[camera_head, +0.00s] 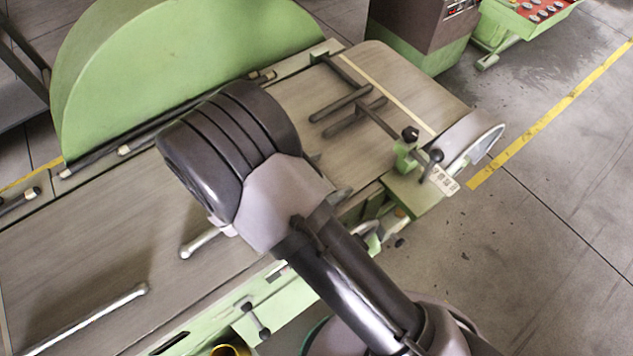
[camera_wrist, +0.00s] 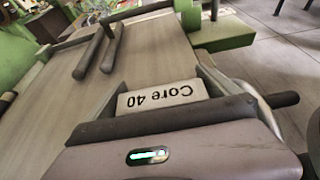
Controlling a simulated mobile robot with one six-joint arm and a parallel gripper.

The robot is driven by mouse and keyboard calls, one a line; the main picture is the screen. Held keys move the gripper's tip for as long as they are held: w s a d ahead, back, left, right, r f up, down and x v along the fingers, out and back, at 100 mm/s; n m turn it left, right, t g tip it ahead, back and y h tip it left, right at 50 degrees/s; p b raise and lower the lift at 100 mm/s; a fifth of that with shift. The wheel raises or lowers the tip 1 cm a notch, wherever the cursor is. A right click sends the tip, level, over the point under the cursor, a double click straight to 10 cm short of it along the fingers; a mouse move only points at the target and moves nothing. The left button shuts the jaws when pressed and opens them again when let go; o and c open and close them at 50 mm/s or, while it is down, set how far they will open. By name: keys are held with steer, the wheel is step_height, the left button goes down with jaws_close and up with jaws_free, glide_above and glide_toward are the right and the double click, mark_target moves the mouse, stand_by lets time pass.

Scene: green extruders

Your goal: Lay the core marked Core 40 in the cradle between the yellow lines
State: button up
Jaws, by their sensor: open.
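The core marked Core 40 (camera_wrist: 160,95) shows in the wrist view as a pale block with its label upside down. It lies just ahead of my gripper (camera_wrist: 163,85), between the open fingers. I cannot tell whether a finger touches it. I cannot make out the cradle for certain.
The machine table (camera_head: 415,75) is flat and mostly bare. A large green guard (camera_head: 170,65) stands along its far side. A handwheel (camera_head: 487,140) and green bracket (camera_head: 405,158) sit at its right end. Silver handles (camera_head: 90,318) lie at the front left.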

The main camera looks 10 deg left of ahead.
steer(key=shift+r, duration=0.1)
steer(key=c, duration=1.7)
